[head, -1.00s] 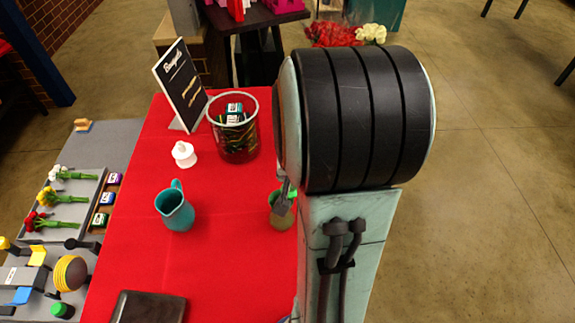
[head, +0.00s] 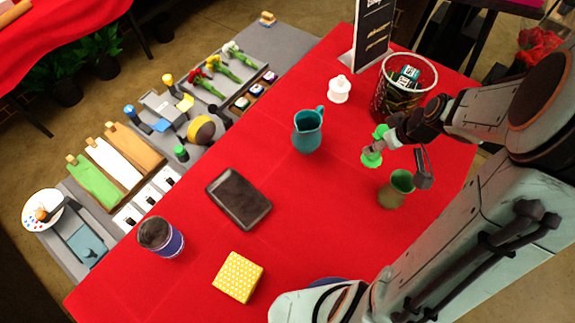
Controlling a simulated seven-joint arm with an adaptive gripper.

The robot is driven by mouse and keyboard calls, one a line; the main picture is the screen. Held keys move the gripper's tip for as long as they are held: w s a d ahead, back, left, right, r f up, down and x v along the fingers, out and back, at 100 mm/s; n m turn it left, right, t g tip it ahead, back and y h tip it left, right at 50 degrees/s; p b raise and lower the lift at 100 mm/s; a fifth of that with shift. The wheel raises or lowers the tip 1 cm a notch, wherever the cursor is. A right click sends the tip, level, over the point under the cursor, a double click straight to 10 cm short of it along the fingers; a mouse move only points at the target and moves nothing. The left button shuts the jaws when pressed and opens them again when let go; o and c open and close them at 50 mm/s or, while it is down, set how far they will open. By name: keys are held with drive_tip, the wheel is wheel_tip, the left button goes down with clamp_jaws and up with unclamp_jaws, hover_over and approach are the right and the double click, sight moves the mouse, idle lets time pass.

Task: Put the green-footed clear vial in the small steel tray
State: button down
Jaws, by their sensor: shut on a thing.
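My gripper (head: 400,158) is over the right part of the red table, near the basket and the olive-green pot. It is shut on the green-footed clear vial, whose green foot (head: 371,159) shows at the left of the fingers. A second green part shows just above it; the clear body is hard to make out. A dark, shiny rectangular piece with a rim (head: 238,198) lies flat on the red cloth, left of the gripper. It looks like the small steel tray, and it looks empty.
The olive-green pot (head: 396,190) stands just below the gripper. A white lidded pot (head: 340,89), wire basket (head: 407,92), purple-banded cup (head: 160,238) and yellow dotted block (head: 238,278) stand around. Cloth around the tray is clear.

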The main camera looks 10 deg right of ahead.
drive_tip(key=w+a+f+n+g+y, duration=0.1)
drive_tip(key=w+a+n+g+y, duration=0.2)
drive_tip(key=a+n, duration=0.75)
drive_tip(key=n+g, duration=0.1)
drive_tip(key=n, duration=0.3)
hover_over(239, 200)
drive_tip(key=shift+f, duration=5.45)
drive_tip(key=shift+f, duration=0.1)
drive_tip(key=c, duration=0.8)
unclamp_jaws()
drive_tip(key=v, duration=1.2)
drive_tip(key=shift+w+d, duration=0.1)
drive_tip(key=shift+w, duration=0.1)
